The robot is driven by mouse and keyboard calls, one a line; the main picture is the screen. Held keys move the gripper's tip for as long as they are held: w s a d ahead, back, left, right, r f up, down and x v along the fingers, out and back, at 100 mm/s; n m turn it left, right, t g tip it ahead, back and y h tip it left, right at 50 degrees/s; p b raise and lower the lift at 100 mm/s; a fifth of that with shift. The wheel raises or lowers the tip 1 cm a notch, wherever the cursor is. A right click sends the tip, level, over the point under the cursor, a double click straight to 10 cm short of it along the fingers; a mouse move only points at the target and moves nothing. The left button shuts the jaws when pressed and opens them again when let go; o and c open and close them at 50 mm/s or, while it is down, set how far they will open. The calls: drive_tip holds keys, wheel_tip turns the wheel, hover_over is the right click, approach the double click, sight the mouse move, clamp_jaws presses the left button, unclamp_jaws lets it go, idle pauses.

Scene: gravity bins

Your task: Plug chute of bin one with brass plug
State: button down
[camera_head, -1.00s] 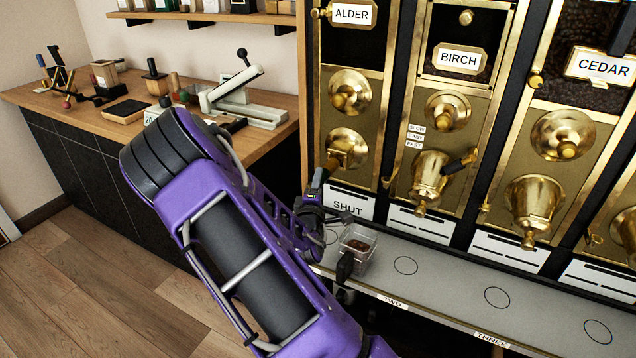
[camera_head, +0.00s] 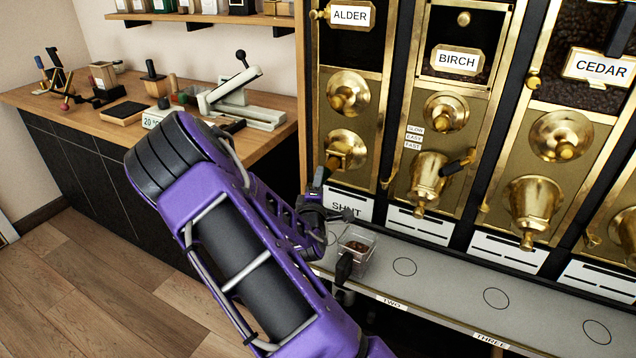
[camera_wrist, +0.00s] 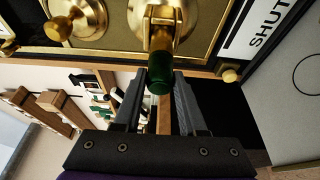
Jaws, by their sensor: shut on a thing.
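Bin one, labelled ALDER (camera_head: 350,15), is the leftmost bin in the head view. Its brass chute (camera_head: 347,147) sits low on the front, above a SHUT card (camera_head: 345,207). My gripper (camera_head: 317,187) is just below and left of this chute. In the wrist view my gripper (camera_wrist: 162,76) is shut on a green cylinder (camera_wrist: 160,74), which seems to be the grip of the brass plug. Brass beyond it (camera_wrist: 160,42) lines up with the chute mouth. I cannot tell where plug ends and chute begins, or how deep it sits.
A wooden counter (camera_head: 50,100) with tools lies at the left.

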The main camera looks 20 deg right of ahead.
sight(329, 170)
drive_tip(key=shift+w+d, duration=0.9)
drive_tip(key=shift+d, duration=0.25)
drive_tip(key=shift+w+d, duration=0.85)
drive_tip(key=shift+d, duration=0.25)
drive_tip(key=shift+c, duration=2)
unclamp_jaws()
drive_tip(key=v, duration=1.7)
drive_tip(key=shift+s+p, duration=0.2)
drive_tip(key=shift+p, duration=0.25)
drive_tip(key=shift+a, duration=0.1)
